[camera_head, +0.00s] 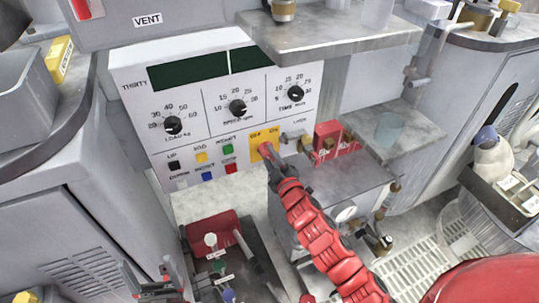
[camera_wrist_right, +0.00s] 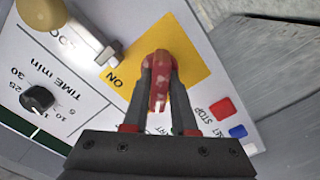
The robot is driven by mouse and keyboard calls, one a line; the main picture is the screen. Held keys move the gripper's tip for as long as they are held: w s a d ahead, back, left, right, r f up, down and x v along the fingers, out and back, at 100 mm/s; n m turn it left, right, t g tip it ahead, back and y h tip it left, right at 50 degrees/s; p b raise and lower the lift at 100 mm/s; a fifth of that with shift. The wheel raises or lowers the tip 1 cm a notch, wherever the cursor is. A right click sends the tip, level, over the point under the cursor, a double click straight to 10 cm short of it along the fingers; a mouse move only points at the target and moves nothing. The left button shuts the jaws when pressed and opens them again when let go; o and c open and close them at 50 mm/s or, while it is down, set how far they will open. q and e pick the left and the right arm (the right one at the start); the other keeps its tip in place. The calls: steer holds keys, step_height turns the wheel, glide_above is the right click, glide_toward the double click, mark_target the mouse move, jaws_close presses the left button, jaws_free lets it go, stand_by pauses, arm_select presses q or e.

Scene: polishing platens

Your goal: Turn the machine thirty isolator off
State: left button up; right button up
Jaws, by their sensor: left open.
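The machine labelled THIRTY has a white control panel (camera_head: 215,115) in the head view. Its isolator is a red handle (camera_wrist_right: 158,78) on a yellow plate (camera_wrist_right: 187,50) at the panel's lower right. The plate (camera_head: 256,137) carries OFF on the left and ON on the right in the head view. My right gripper (camera_head: 270,158) is at the handle, which it partly hides. In the right wrist view its two fingers (camera_wrist_right: 160,85) lie against both sides of the handle. My left gripper (camera_head: 163,287) is open and empty at the lower left, away from the panel.
Coloured push buttons (camera_head: 205,163) lie just left of the isolator, and a metal latch (camera_head: 295,137) just right. A red block (camera_head: 327,138) stands beyond the latch. A grey shelf (camera_head: 330,40) overhangs the panel's upper right. A red part (camera_head: 210,232) stands below the panel.

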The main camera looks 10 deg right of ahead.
steer(key=o, duration=0.4)
steer(key=shift+c, duration=0.2)
steer(key=s+d+p, duration=0.3)
steer(key=s, duration=1.4)
steer(key=shift+d+p, duration=0.15)
steer(key=shift+p, duration=0.15)
